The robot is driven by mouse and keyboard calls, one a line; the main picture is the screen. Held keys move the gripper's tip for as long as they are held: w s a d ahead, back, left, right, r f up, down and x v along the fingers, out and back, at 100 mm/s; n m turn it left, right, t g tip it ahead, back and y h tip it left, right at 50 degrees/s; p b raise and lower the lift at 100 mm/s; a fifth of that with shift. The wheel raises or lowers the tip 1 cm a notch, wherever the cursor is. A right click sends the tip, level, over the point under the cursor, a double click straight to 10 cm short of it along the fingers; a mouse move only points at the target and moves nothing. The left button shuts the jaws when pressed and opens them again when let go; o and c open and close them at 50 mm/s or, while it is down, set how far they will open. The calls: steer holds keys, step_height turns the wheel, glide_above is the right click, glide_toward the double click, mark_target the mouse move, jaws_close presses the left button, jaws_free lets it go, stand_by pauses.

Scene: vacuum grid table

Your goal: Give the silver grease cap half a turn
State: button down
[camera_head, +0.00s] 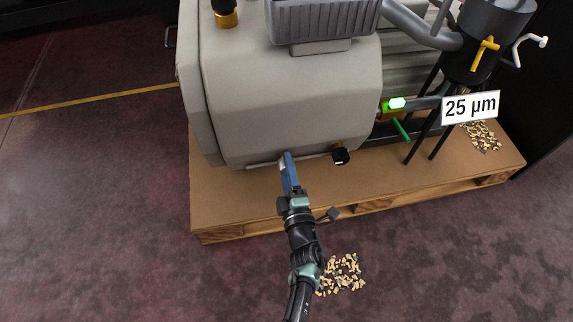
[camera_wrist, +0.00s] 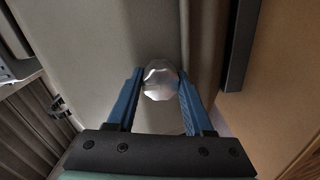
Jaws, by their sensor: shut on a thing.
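The silver grease cap (camera_wrist: 159,81) is a small faceted bright cap against the grey housing in the wrist view. My gripper (camera_wrist: 160,88) has its two blue fingers on either side of the cap, shut on it. In the head view my gripper (camera_head: 287,158) reaches the lower front of the grey machine housing (camera_head: 290,105). The cap cannot be made out there, as the fingers and housing hide it.
The machine stands on a wooden pallet (camera_head: 230,205). A black knob (camera_head: 340,156) sticks out right of my gripper. A green-handled valve (camera_head: 401,130) and a sign reading 25 µm (camera_head: 471,107) are further right. Chips (camera_head: 343,274) lie on the floor.

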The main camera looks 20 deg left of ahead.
steer(key=m+p, duration=0.1)
steer(key=m, duration=0.3)
steer(key=shift+m, duration=0.3)
steer(key=m+p, duration=0.1)
steer(key=m, duration=0.7)
steer(key=shift+m, duration=0.4)
steer(key=shift+m+y, duration=0.4)
steer(key=shift+m, duration=1.5)
steer(key=shift+c, duration=1.5)
jaws_free()
steer(key=shift+d, duration=0.1)
